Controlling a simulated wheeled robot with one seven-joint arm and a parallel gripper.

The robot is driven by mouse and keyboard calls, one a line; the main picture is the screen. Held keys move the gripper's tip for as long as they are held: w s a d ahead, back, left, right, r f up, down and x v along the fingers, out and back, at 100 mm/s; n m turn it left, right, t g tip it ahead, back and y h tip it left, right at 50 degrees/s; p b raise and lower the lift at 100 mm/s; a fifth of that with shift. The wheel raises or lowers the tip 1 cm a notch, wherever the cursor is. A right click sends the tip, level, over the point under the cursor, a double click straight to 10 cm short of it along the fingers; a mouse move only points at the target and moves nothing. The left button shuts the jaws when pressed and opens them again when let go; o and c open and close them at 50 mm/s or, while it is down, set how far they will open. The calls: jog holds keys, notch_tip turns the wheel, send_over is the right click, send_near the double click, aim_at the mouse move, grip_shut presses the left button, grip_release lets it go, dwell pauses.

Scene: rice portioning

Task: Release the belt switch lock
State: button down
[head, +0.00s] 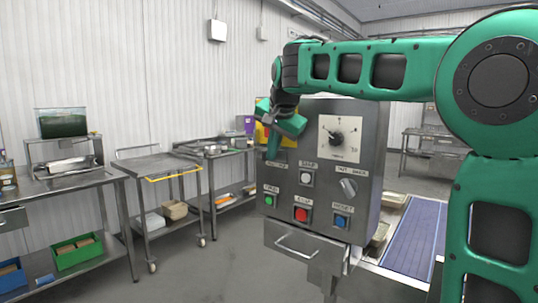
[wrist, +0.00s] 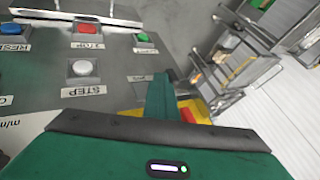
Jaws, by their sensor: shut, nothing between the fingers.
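The grey control box (head: 368,135) stands right of centre in the head view. A yellow and red part (head: 261,135), which looks like the belt switch, sits at the box's upper left, mostly hidden behind my gripper. In the wrist view the yellow and red part (wrist: 192,110) shows just right of my fingers. Its lock cannot be made out. My gripper (head: 272,152) is shut and empty, pointing down in front of the panel's upper left. In the wrist view the shut fingers (wrist: 160,80) lie beside a partly covered label. Whether they touch the switch cannot be told.
The panel carries a white step button (head: 306,178), a red stop button (head: 301,214), a green button (head: 268,199), a blue reset button (head: 341,221), a selector knob (head: 348,187) and a dial (head: 337,138). A blue belt (head: 408,235) runs at right.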

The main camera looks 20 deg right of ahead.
jog(key=s+d, duration=0.2)
jog(key=s, duration=0.1)
jog(key=shift+s, duration=0.2)
jog(key=v, duration=0.9)
jog(key=shift+s+r, duration=0.25)
jog(key=shift+r, duration=0.1)
